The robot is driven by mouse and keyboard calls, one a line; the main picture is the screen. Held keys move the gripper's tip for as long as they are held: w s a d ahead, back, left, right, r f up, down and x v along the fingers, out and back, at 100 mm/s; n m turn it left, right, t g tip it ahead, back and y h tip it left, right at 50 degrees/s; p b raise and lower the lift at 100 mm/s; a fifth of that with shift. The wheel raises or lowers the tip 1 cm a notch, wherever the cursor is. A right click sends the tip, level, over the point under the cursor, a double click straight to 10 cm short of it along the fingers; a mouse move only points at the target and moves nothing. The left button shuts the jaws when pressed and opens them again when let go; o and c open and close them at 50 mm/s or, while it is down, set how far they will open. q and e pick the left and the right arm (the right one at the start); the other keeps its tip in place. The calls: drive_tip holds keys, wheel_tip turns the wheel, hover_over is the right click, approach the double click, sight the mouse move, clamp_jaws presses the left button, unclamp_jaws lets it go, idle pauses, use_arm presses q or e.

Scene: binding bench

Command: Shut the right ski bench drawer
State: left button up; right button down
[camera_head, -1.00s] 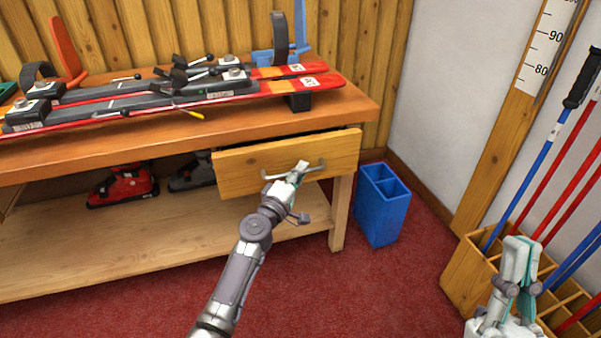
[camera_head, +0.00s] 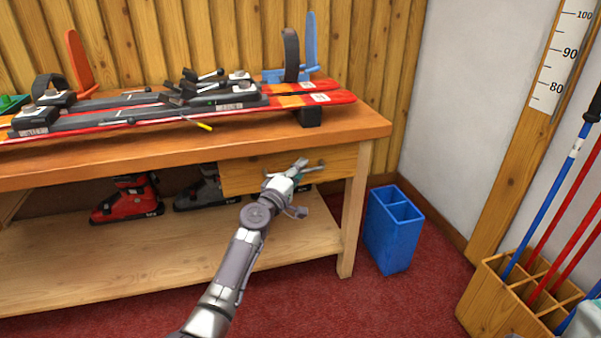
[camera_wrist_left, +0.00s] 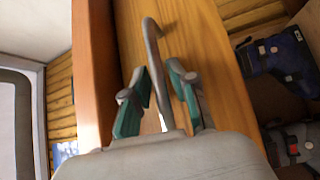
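The right drawer (camera_head: 240,177) of the wooden bench (camera_head: 200,155) has a plain wooden front with a grey bar handle (camera_head: 316,169). Its front now looks about level with the bench front under the top; a small gap cannot be ruled out. My left gripper (camera_head: 299,166) is at the handle. In the left wrist view, the green-padded fingers of my left gripper (camera_wrist_left: 158,96) stand apart on either side of the handle (camera_wrist_left: 157,75), with space between them. Only a pale piece of my right gripper (camera_head: 587,320) shows at the bottom right corner; its fingers are not clear.
Skis (camera_head: 325,99) lie on the bench top. A red boot (camera_head: 128,201) and a grey boot (camera_head: 205,190) stand on the lower shelf. A blue bin (camera_head: 392,232) stands right of the bench leg. A wooden pole rack (camera_head: 490,300) is at the right.

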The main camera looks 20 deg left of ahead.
use_arm(q)
drive_tip(key=shift+f, duration=0.15)
drive_tip(key=shift+s, duration=0.2)
drive_tip(key=v, duration=1.1)
drive_tip(key=shift+s, duration=0.25)
drive_tip(key=shift+a, duration=0.1)
